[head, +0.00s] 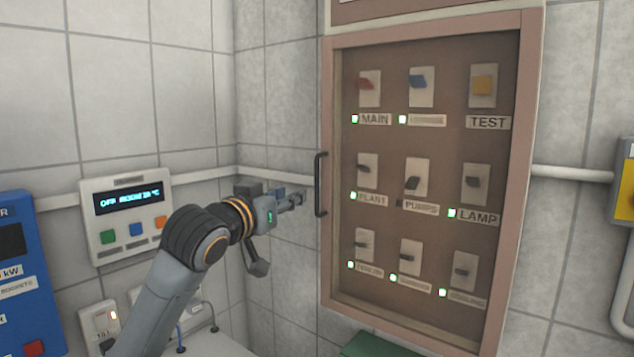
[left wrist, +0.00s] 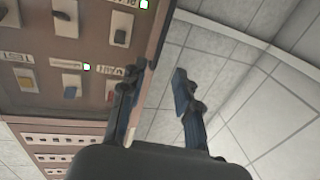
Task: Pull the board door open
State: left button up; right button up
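The board door (head: 428,180) is a reddish-brown framed panel on the tiled wall, and it looks shut. Its dark vertical bar handle (head: 320,184) is on the left frame edge. My left gripper (head: 297,199) is just left of the handle, at the height of its lower half, pointing towards it. In the left wrist view my left gripper (left wrist: 154,92) has its fingers apart with nothing seen between them. One finger overlaps the door's frame (left wrist: 158,62); the other is over the wall tiles. I cannot make out the handle there. My right gripper is in neither view.
The door shows rows of switches with labels and small green lights. A white control box (head: 127,214) with a display and a blue unit (head: 28,270) are at the left. A pipe (head: 572,174) runs along the wall. A yellow box (head: 624,180) is at the right edge.

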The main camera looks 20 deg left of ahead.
aim_at(316, 183)
pick_arm(q)
jog(key=w+p, duration=0.1)
jog(key=w, duration=0.3)
jog(key=w+d+p, duration=0.1)
jog(key=w+p, duration=0.1)
jog(key=w, duration=0.2)
jog(key=w+p, duration=0.2)
jog(key=w, duration=0.2)
jog(key=shift+w+d, duration=0.1)
jog(key=shift+d, duration=0.3)
jog(key=shift+w+d+f+p, duration=0.1)
jog(key=shift+w+p, duration=0.2)
jog(key=shift+w, duration=0.35)
jog(key=shift+c, duration=0.2)
grip_shut()
